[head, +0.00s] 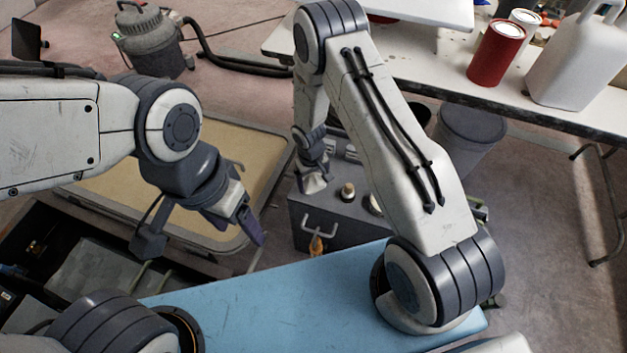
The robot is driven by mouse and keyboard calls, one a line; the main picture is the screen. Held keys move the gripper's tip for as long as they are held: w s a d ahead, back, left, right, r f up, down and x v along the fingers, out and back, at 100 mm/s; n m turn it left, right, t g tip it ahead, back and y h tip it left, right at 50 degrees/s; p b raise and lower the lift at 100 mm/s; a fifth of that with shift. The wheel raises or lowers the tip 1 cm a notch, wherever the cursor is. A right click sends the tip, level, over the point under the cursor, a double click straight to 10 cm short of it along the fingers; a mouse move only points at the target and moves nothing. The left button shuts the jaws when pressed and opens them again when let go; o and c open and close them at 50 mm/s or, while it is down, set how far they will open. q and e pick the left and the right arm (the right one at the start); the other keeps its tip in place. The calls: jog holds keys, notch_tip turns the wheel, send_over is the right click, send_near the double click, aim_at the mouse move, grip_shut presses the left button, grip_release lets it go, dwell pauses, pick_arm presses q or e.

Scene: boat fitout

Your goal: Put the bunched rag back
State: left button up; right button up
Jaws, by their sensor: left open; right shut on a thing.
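My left gripper (200,236) is open and empty, with its two fingers spread above the tan-topped table's near edge and the dark open bay. My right arm reaches away from me over the blue surface, and its gripper (313,178) is small and far off at the top left of a grey box (300,215). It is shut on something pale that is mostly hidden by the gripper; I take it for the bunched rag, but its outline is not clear. No other rag shows plainly.
The grey box has knobs on top, a front handle and a small orange thing (316,244). A blue panel (270,300) lies in front of me. A white bench (420,75) bears a red can (496,53) and a white jug (577,60). A grey bin (468,140) stands under it. A vacuum (150,40) stands behind.

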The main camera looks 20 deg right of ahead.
jog(key=o, duration=1.5)
jog(key=shift+r, duration=0.1)
jog(key=shift+r+p, duration=0.35)
notch_tip(320, 180, up, 11)
jog(key=p, duration=0.2)
notch_tip(320, 180, up, 10)
jog(key=n, duration=0.1)
send_over(311, 186)
jog(key=s+a, duration=0.4)
jog(key=a, duration=0.1)
jog(key=s+a+r+n, duration=0.1)
jog(key=s+r, duration=0.3)
jog(key=s, duration=0.3)
jog(key=s+a+r+n+y, duration=0.1)
jog(key=s+r, duration=0.4)
jog(key=s, duration=0.2)
jog(key=s+a+r+n, duration=0.1)
jog(key=s+r+n, duration=0.1)
jog(key=s+r, duration=0.3)
jog(key=shift+s+r+y, duration=0.1)
jog(key=shift+s+y, duration=0.3)
jog(key=shift+s, duration=0.85)
